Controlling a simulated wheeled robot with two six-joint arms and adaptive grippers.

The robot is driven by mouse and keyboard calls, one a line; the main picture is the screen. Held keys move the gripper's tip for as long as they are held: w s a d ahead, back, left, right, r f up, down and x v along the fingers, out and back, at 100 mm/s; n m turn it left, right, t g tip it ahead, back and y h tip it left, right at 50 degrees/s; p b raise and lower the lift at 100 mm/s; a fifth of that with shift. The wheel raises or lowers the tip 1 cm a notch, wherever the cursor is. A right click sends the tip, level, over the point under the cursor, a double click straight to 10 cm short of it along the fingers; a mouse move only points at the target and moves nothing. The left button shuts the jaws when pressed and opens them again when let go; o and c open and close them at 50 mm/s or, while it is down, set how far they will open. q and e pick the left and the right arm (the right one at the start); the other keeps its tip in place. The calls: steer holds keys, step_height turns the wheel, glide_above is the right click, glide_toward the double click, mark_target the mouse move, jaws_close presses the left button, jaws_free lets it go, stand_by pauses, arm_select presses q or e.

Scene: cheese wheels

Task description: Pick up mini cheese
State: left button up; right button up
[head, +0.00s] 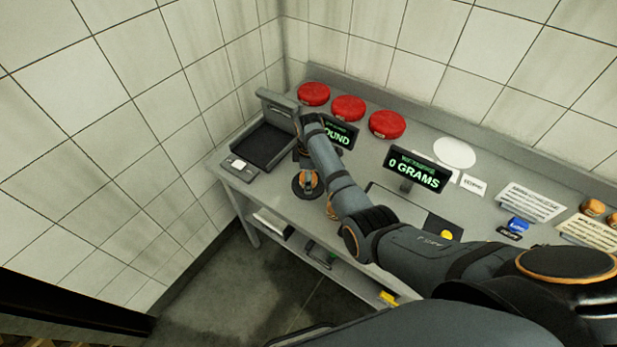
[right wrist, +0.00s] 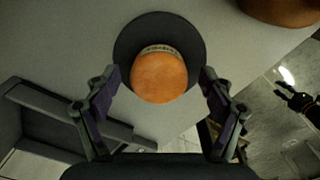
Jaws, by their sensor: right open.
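A small orange mini cheese (right wrist: 160,78) with a pale printed band sits on a dark round disc (right wrist: 127,45) in the right wrist view. In the head view the mini cheese (head: 307,181) is on the bench, just below the end of my right arm. My right gripper (right wrist: 160,72) is open, with a finger on each side of the cheese and gaps between. In the head view my arm hides most of that gripper. A dark claw-like shape (right wrist: 297,100) at the right wrist view's right edge may be my left gripper; its opening is unclear.
A larger orange wheel (right wrist: 280,8) is cut off at the wrist view's top right. A dark tray (head: 262,147) lies left of my arm. Red wheels (head: 348,108) line the back. A display reading 0 GRAMS (head: 417,170) stands right of my forearm. Floor lies beyond the bench front.

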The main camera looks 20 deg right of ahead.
steer(key=shift+f, duration=0.25)
steer(key=c, duration=1.3)
steer(key=shift+r, duration=0.1)
